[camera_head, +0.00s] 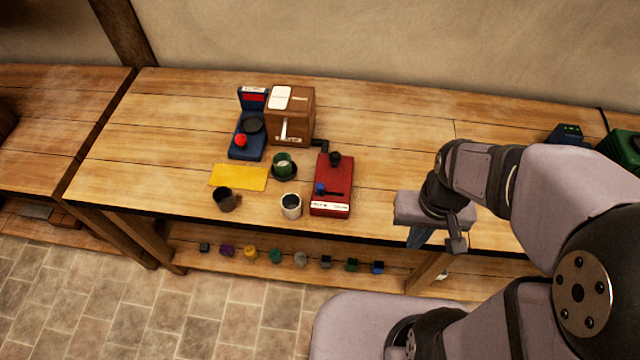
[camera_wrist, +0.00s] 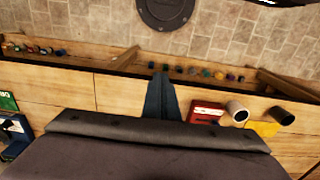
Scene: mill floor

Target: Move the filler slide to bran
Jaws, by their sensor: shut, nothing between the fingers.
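The filler looks to be the red box (camera_head: 331,172) on the bench, right of the white cup. It has a black knob at the back. A blue slide knob (camera_head: 320,188) sits at the left end of a short dark slot. The white front label is too small to read, so I cannot tell which end is bran. The red box also shows in the wrist view (camera_wrist: 204,110), right of my fingers. My gripper (camera_head: 419,238) is shut and empty at the bench's front edge, well to the right of the red box. Its blue fingers show in the wrist view (camera_wrist: 161,92).
A brown box with a lever (camera_head: 291,115), blue scale-like device (camera_head: 246,140), yellow mat (camera_head: 238,177), green cup (camera_head: 283,164), dark cup (camera_head: 224,200) and white cup (camera_head: 291,206) stand left of the red box. Small coloured pieces line the lower shelf (camera_head: 220,235). Bench between filler and arm is clear.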

